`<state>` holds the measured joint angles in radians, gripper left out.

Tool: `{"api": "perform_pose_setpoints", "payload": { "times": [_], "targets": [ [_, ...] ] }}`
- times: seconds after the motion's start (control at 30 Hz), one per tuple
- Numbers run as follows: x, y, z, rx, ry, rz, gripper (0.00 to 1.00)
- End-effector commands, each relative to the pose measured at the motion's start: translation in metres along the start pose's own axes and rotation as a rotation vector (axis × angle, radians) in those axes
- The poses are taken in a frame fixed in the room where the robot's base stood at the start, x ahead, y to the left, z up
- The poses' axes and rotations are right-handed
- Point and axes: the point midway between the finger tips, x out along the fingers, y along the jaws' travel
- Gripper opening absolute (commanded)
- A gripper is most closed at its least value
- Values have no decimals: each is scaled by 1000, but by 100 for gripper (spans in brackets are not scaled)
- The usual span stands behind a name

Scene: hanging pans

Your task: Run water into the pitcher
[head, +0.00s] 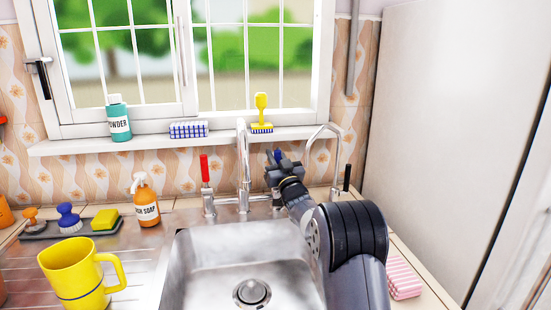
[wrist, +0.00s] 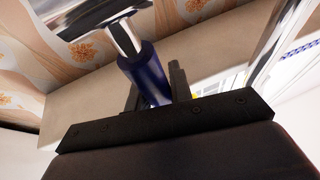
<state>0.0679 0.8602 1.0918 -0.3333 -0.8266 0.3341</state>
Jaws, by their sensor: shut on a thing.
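The yellow pitcher (head: 72,270) stands upright on the ribbed drainboard, left of the sink, with its handle to the right. My gripper (head: 278,165) is by the right side of the tap, shut on the blue tap handle (wrist: 145,72), which joins a chrome stem in the wrist view. The fingers mostly hide this handle in the head view. The chrome spout (head: 242,150) rises behind the sink. A red tap handle (head: 205,168) stands upright on its left. No water stream shows from the spout.
The steel sink (head: 215,255) looks empty, with a drain strainer (head: 252,293). A soap bottle (head: 146,200) and a tray with brushes and a sponge (head: 105,218) stand behind the pitcher. A thin second faucet (head: 335,150) is right of my gripper. A pink sponge (head: 403,278) lies right.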

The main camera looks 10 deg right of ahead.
Motion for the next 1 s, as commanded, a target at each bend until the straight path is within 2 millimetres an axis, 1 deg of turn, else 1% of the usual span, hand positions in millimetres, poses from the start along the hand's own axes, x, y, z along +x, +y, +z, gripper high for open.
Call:
{"api": "perform_pose_setpoints", "payload": {
  "times": [0.03, 0.13, 0.8, 1.0],
  "targets": [
    [-3, 0, 4, -2, 13, -1, 0],
    [-6, -1, 5, -7, 40, -3, 0],
    [-22, -4, -6, -44, 240, -18, 0],
    [-23, -5, -9, -49, 265, -20, 0]
  ]
}}
